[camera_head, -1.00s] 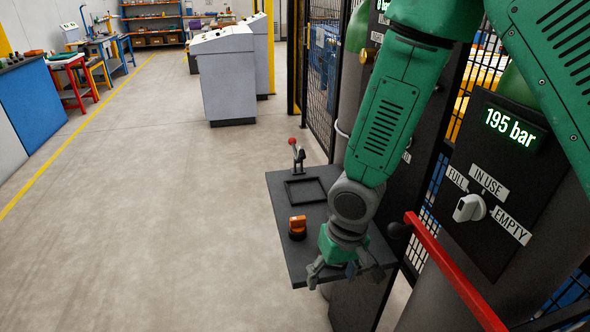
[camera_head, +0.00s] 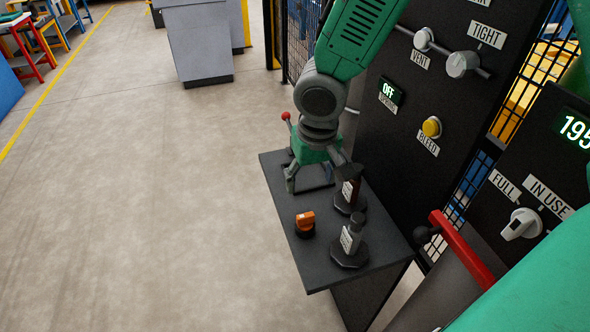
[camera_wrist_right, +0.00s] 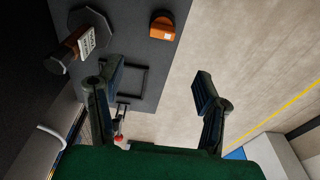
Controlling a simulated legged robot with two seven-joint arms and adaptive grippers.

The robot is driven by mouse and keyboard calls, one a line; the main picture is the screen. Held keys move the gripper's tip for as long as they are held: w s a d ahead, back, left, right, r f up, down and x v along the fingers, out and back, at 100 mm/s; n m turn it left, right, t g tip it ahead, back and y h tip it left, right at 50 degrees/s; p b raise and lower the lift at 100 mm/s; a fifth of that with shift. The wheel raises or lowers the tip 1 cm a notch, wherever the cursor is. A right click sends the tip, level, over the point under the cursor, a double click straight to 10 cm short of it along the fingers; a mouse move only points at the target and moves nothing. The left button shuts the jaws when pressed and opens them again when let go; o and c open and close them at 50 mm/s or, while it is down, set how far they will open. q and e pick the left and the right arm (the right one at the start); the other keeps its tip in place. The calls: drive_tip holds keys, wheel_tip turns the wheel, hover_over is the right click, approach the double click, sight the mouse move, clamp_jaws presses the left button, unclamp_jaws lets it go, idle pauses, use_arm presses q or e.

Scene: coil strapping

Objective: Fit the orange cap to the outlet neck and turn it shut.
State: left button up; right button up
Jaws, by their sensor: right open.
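The orange cap (camera_head: 305,220), with a dark base, stands upright on the dark shelf (camera_head: 292,262) near its left edge. It also shows at the top of the right wrist view (camera_wrist_right: 162,27). My right gripper (camera_head: 312,180) is over the far part of the shelf, beyond the cap and apart from it. In the right wrist view the gripper's fingers (camera_wrist_right: 160,86) are spread wide with nothing between them. I cannot make out the outlet neck for certain. My left gripper is not in view.
Two dark labelled pieces on flat bases, one nearer (camera_head: 351,245) and one farther (camera_head: 348,195), stand right of the cap. A red-knobbed lever (camera_head: 286,117) is at the shelf's far end. A red bar (camera_head: 462,248) and a black panel (camera_head: 425,110) stand right. Floor at left is clear.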

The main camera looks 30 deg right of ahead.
sight(307, 215)
drive_tip(key=f, duration=0.6)
drive_tip(key=a+f, duration=0.1)
drive_tip(key=f, duration=0.2)
drive_tip(key=shift+w+f+b, duration=0.15)
drive_tip(key=shift+w+b, duration=0.15)
drive_tip(key=shift+w, duration=0.05)
drive_tip(key=f, duration=0.3)
drive_tip(key=shift+w+d, duration=0.1)
drive_tip(key=shift+d, duration=0.3)
drive_tip(key=shift+w+d+f, duration=0.1)
drive_tip(key=shift+d+f, duration=0.4)
drive_tip(key=shift+f, duration=0.15)
drive_tip(key=shift+a+r, duration=0.1)
drive_tip(key=shift+a, duration=0.15)
drive_tip(key=shift+a+r, duration=0.1)
drive_tip(key=shift+a, duration=0.3)
drive_tip(key=c, duration=1.2)
clamp_jaws()
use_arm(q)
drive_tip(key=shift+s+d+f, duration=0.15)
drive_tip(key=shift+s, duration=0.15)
use_arm(e)
drive_tip(key=shift+d, duration=0.35)
